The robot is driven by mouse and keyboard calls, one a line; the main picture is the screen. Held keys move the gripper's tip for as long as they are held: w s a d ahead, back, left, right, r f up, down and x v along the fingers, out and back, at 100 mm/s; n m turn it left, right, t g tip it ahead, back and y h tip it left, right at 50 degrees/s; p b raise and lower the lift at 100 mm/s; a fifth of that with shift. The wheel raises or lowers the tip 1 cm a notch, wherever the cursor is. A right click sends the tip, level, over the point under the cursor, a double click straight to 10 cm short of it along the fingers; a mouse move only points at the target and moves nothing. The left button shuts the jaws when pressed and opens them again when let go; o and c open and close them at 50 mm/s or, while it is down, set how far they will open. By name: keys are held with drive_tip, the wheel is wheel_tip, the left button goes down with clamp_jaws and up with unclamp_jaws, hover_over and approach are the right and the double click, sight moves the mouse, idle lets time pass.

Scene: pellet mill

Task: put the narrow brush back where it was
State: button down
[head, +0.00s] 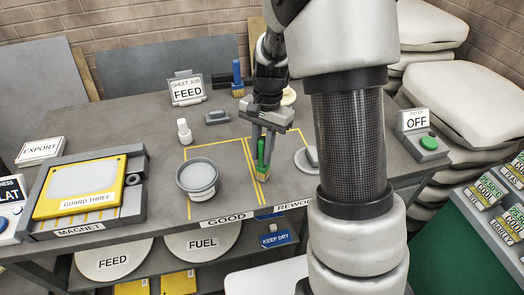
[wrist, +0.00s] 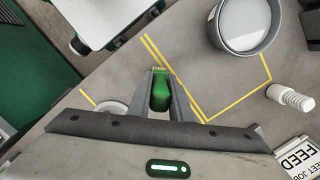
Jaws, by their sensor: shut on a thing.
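My gripper (head: 265,137) is shut on a green-handled brush (head: 262,152) with yellowish bristles, which points downward. The brush is over the yellow line between the GOOD and REWORK areas of the table; I cannot tell whether its bristles touch the top. In the wrist view the green handle (wrist: 160,94) sits between the two fingers. A second brush, with a blue handle (head: 237,73) and yellowish bristles below, stands at the back of the table, behind my gripper. Which brush is narrower is hard to tell.
A grey pot (head: 198,177) stands in the GOOD area, with a white bottle (head: 184,131) behind it. A small grey block (head: 216,117) and the FEED sign (head: 187,89) are farther back. A round pale dish (head: 305,160) is to the right. The yellow guard (head: 88,186) is at the left.

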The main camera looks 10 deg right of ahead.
drive_tip(key=shift+f, duration=0.15)
drive_tip(key=shift+c, duration=1.7)
unclamp_jaws()
drive_tip(key=shift+w+d+r+p, duration=0.15)
drive_tip(key=shift+r+p, duration=1)
drive_tip(key=shift+r, duration=0.35)
drive_tip(key=shift+w+d+r+p, duration=0.15)
drive_tip(key=shift+d+r+p, duration=0.05)
drive_tip(key=shift+r+p, duration=1.15)
drive_tip(key=shift+w+d+r+p, duration=0.15)
drive_tip(key=shift+r+p, duration=0.85)
drive_tip(key=shift+r, duration=0.6)
